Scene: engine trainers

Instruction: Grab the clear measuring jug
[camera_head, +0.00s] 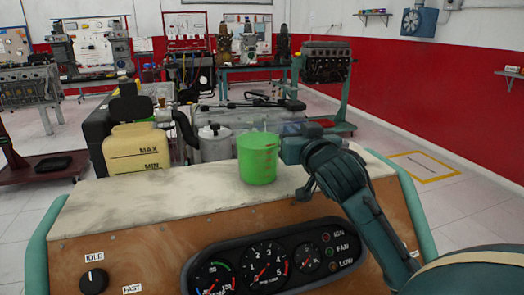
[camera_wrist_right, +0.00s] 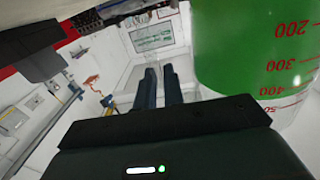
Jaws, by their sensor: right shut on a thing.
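The clear measuring jug (camera_head: 258,160) shows green contents and red marks. It is upright over the pale top of the engine trainer, near its middle; I cannot tell if it is touching the top. My right gripper (camera_head: 290,151) comes in from the right, at the jug's right side, and is shut on the jug. In the right wrist view the jug (camera_wrist_right: 250,50) fills the upper right, with red numbers on its wall. The fingers (camera_wrist_right: 160,86) are close together beside it; the exact place of contact is hidden. My left gripper is not in view.
The trainer's pale top (camera_head: 130,200) is clear left of the jug. A yellowish tank (camera_head: 138,150) and a grey metal canister (camera_head: 214,143) stand behind it. The dial panel (camera_head: 275,262) faces front. An engine on a stand (camera_head: 326,62) is farther back.

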